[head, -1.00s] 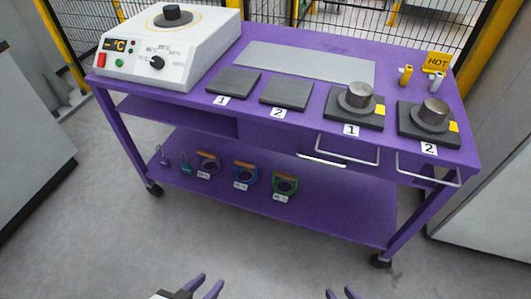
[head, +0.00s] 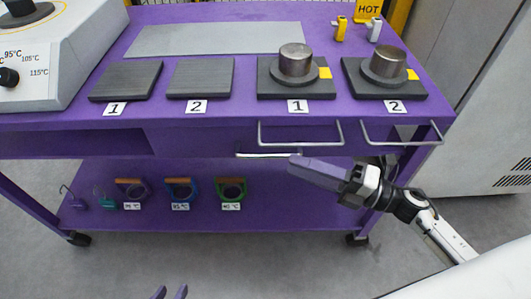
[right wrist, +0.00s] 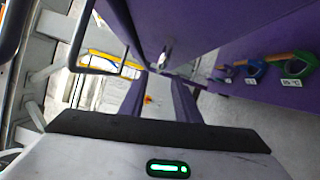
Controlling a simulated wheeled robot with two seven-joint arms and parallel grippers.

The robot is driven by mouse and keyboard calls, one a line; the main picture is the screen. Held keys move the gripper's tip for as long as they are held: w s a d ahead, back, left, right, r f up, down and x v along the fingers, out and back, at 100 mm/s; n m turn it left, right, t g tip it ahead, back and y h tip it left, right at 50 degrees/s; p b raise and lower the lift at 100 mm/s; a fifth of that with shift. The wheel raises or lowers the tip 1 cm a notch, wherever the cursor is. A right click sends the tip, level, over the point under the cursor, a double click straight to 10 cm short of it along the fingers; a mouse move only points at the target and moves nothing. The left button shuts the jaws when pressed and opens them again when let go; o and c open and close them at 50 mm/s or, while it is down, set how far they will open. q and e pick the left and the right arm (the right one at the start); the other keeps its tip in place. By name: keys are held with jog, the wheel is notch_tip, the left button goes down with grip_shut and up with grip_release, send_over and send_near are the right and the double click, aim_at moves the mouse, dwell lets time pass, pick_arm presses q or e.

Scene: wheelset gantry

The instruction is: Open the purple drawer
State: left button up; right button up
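The purple drawer (head: 215,139) is in the front of the purple cart, under the top, and looks shut. Its pale bar handle (head: 268,155) shows below the top's front edge; a metallic piece (right wrist: 166,50), probably this handle, shows in the right wrist view. My right gripper (head: 292,163) has its purple fingers pointing left, with the tips close to the handle's right end. In the right wrist view its fingers (right wrist: 158,85) are apart with nothing between them. Contact with the handle cannot be told. My left gripper (head: 170,292) is open and empty at the bottom edge.
Two wire loops (head: 300,143) (head: 400,144) stick out from the cart's front edge near my right gripper. Metal cylinders (head: 295,62) stand on dark plates above. Coloured ring tools (head: 181,190) are on the lower shelf (head: 290,211). Floor before the cart is clear.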

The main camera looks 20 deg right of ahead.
aim_at(267, 154)
jog(key=x, duration=0.8)
grip_shut()
